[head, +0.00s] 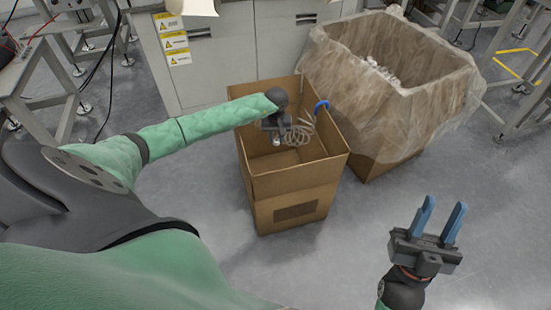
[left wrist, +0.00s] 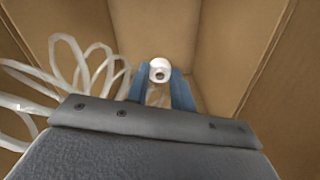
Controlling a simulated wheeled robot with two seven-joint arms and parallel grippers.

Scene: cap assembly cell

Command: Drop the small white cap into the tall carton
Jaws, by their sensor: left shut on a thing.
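The small white cap (left wrist: 159,70) is held between the blue fingertips of my left gripper (left wrist: 160,84) in the left wrist view. In the head view my left arm reaches over the tall carton (head: 292,186), and the left gripper (head: 275,136) points down within its open top. The cap shows there only as a small white spot (head: 276,142). Brown carton walls surround the gripper in the wrist view. My right gripper (head: 444,212) is open and empty, with its two blue fingers apart, at the lower right of the head view, away from the carton.
Loops of pale tubing (head: 299,132) show beside the left gripper and at left in the wrist view. A blue curved piece (head: 321,105) shows near the carton's right rim. A larger plastic-lined box (head: 390,105) stands behind right; grey cabinets (head: 222,55) stand behind.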

